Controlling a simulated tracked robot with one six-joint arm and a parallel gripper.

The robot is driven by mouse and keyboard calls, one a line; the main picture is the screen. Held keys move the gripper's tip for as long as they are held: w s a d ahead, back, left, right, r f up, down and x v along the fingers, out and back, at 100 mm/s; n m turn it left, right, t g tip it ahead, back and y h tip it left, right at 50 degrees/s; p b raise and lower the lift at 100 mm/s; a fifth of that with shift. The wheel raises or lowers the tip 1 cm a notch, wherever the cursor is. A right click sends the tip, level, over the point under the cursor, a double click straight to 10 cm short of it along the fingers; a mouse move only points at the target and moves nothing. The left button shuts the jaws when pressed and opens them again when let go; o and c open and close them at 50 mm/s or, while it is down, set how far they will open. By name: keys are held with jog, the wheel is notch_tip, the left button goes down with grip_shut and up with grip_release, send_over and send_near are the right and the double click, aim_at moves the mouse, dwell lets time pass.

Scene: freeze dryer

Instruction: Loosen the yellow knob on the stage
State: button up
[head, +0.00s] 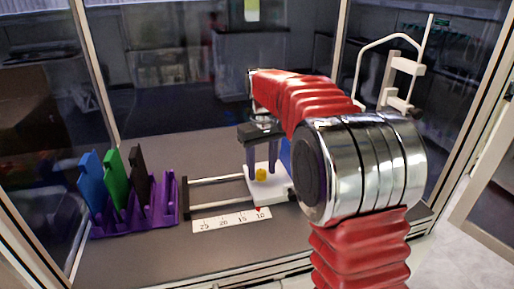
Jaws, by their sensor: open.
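The yellow knob (261,174) sits on the white stage (268,190), at the right end of two rails. My gripper (262,172) points down at the stage, with its two grey fingers apart. In this view the knob shows between the fingertips, low down. I cannot tell whether the fingers touch it or how far they are from it in depth. My arm hides what lies to the right of the stage.
Dark and metal rails (220,193) run left from the stage. A white ruler (231,219) lies in front. A purple rack (135,208) with blue, green and black pieces stands left. A white stand (392,75) is at the back right. Glass walls surround the grey floor.

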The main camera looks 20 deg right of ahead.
notch_tip(320, 180, up, 13)
dwell(0.5)
jog(key=m+t, duration=0.1)
send_over(262, 173)
notch_tip(262, 173, down, 7)
jog(key=shift+s+r, duration=0.1)
jog(key=s+a+f+t, duration=0.1)
jog(key=s+f+t, duration=0.1)
jog(key=s, duration=1.2)
jog(key=s+a+f+m+t, duration=0.1)
jog(key=s+f, duration=0.3)
jog(key=s, duration=1.1)
jog(key=shift+a+t, duration=0.5)
jog(key=shift+t, duration=0.3)
